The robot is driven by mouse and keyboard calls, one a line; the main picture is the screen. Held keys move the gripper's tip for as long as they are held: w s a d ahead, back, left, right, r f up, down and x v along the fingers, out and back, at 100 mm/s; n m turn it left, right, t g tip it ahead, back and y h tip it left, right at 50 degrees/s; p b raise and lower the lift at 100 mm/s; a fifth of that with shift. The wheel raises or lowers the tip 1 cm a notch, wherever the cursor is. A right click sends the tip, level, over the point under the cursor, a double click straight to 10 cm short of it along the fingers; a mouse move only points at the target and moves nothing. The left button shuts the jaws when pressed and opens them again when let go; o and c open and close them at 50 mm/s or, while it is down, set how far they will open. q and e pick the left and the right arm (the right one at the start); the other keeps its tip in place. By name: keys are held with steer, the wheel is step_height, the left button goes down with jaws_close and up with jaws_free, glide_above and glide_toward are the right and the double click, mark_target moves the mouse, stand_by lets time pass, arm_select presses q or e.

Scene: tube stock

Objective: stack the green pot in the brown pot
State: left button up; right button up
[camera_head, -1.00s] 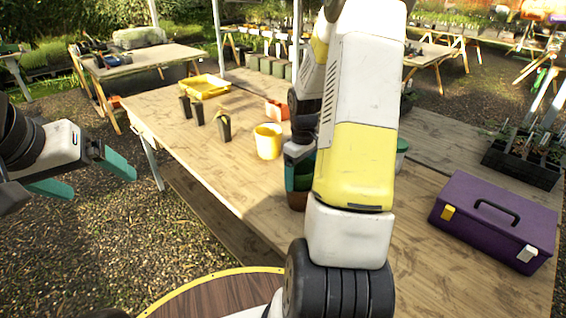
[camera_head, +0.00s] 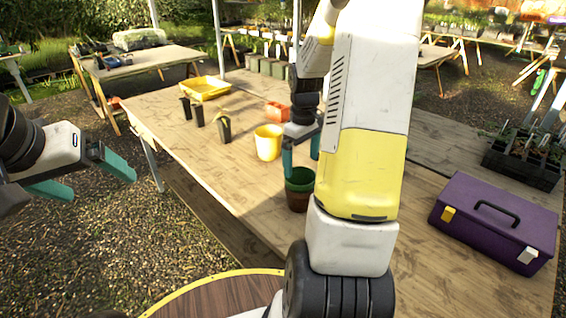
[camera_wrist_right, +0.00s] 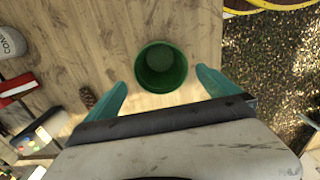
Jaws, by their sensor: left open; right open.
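The green pot (camera_head: 300,180) sits inside the brown pot (camera_head: 297,203) on the table, its green rim showing above the brown wall. In the right wrist view the green pot (camera_wrist_right: 162,66) is seen from above, and the brown pot is hidden beneath it. My right gripper (camera_head: 301,165) is open and empty just above the pots. Its fingers stand apart on either side of the green pot in the wrist view (camera_wrist_right: 160,88). My left gripper (camera_head: 102,185) is open and empty, off the table's left side.
A yellow pot (camera_head: 268,143) stands behind the stacked pots. Several dark pots (camera_head: 224,130), a yellow tray (camera_head: 205,88) and an orange block (camera_head: 277,111) are further back. A purple toolbox (camera_head: 494,222) is at right. My right arm hides part of the table.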

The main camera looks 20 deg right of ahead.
steer(key=s+a+r+m+t, duration=0.1)
steer(key=s+a+r, duration=0.25)
steer(key=r, duration=0.35)
steer(key=s+a+r+m+t, duration=0.1)
steer(key=s+a+r+t, duration=0.15)
steer(key=a+r, duration=0.4)
steer(key=s+a+r+m+t+y, duration=0.1)
steer(key=s+a+r, duration=0.1)
steer(key=s, duration=0.4)
steer(key=s+a+r+m+t+y, duration=0.1)
steer(key=s+a+r, duration=0.2)
steer(key=s+a, duration=0.2)
steer(key=shift+s+m+t, duration=0.3)
steer(key=shift+s+t, duration=0.05)
steer(key=shift+s, duration=0.1)
